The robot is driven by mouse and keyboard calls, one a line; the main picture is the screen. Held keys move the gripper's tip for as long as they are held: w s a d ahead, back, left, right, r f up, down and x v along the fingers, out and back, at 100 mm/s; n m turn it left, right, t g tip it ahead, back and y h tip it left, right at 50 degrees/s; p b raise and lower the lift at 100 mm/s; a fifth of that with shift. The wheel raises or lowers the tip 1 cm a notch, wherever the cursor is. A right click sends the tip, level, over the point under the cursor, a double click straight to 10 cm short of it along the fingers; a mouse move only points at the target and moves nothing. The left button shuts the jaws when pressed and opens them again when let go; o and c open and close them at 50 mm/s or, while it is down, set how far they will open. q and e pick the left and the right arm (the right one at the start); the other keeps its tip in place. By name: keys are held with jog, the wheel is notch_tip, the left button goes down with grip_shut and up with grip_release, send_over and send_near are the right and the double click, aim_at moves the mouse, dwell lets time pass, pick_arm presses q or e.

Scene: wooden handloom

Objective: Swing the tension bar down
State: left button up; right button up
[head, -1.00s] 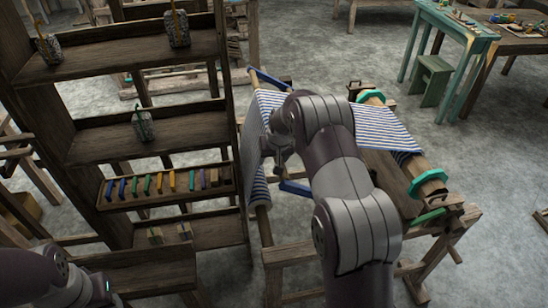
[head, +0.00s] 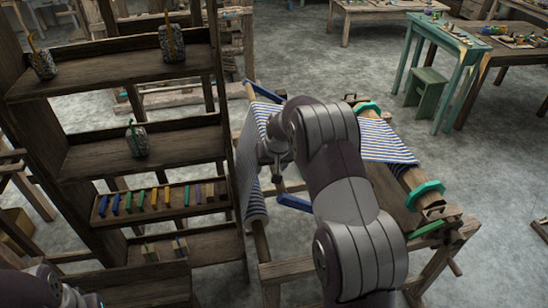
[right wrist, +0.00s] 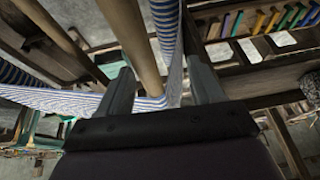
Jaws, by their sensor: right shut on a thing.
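The tension bar is a round wooden rod with blue arms (head: 293,202), on the left side of the loom. Blue-and-white striped cloth (head: 251,170) hangs along it. My right gripper (head: 274,172) is at the bar, with its fingertips partly hidden by my own arm in the head view. In the right wrist view the wooden rod (right wrist: 133,40) passes between the two fingers of my right gripper (right wrist: 160,85), which is shut on it. The striped cloth (right wrist: 168,45) runs close beside the rod. My left gripper is out of view; only part of that arm shows at lower left.
A wooden shelf (head: 140,73) with pots and a row of coloured pieces (head: 160,198) stands close left of the loom. The cloth roller (head: 410,180) with teal end wheels is at right. A green stool (head: 428,88) stands beyond, with open floor between.

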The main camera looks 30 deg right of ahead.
jog(key=b+v, duration=0.1)
jog(key=v, duration=0.8)
jog(key=shift+r+b, duration=0.3)
jog(key=shift+b, duration=0.1)
jog(key=shift+s+a, duration=0.15)
jog(key=shift+s, duration=0.1)
